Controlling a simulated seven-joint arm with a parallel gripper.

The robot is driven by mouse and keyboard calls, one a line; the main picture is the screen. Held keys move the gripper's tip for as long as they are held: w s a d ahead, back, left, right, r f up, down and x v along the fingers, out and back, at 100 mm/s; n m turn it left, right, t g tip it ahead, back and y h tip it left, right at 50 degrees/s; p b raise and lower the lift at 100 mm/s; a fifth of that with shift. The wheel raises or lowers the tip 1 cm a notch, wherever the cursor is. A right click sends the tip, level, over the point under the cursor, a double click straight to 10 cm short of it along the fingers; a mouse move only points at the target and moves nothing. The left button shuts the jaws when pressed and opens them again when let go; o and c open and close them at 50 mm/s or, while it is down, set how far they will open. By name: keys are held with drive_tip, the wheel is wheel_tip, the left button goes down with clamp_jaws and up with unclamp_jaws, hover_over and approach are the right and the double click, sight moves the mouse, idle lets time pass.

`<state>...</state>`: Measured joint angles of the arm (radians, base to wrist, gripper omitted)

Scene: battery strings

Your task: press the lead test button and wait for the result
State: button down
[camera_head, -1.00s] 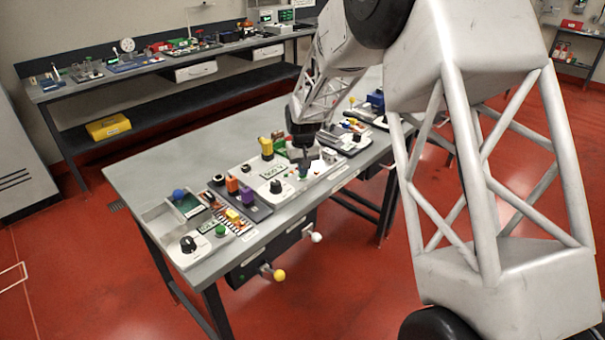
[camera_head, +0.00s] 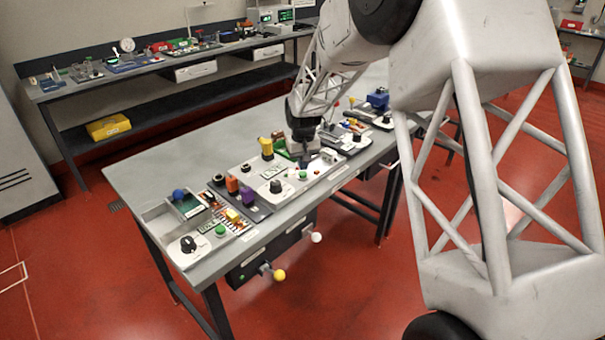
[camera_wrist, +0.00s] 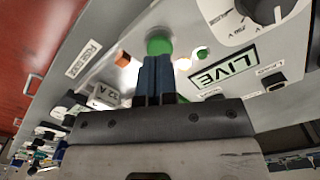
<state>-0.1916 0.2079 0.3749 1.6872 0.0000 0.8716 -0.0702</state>
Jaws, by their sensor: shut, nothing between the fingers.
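My gripper (camera_head: 304,165) is over the middle panel of the bench, pointing down. In the wrist view its two blue fingers (camera_wrist: 154,68) are together, with nothing between them. Their tips are at the near edge of a round green button (camera_wrist: 159,45). I cannot tell whether they touch it or press it. In the head view, a green button (camera_head: 302,175) shows just below the fingers. A black selector knob (camera_head: 276,186) is to the left of the button.
Orange and purple blocks (camera_head: 244,194) stand on the panel to the left. The bench's back left surface (camera_head: 160,168) is clear.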

sight(304, 174)
drive_tip(key=shift+r, duration=1.75)
drive_tip(key=shift+s+d+r, duration=0.1)
drive_tip(key=shift+s+r, duration=0.1)
drive_tip(key=shift+r, duration=0.05)
drive_tip(key=s+d+r+m, duration=0.1)
drive_tip(key=s+d+r, duration=0.2)
drive_tip(key=s+r, duration=0.3)
drive_tip(key=s+d+r+t, duration=0.1)
drive_tip(key=s+d+r, duration=0.2)
drive_tip(key=s, duration=0.6)
drive_tip(key=s+d+r+m, duration=0.1)
drive_tip(key=s+d+r, duration=0.35)
drive_tip(key=s, duration=0.25)
drive_tip(key=s+d, duration=0.2)
drive_tip(key=s, duration=1.1)
drive_tip(key=s+d+m+t, duration=0.1)
drive_tip(key=s+d, duration=0.2)
drive_tip(key=s, duration=1.1)
drive_tip(key=shift+f+t, duration=0.2)
drive_tip(key=shift+t, duration=0.1)
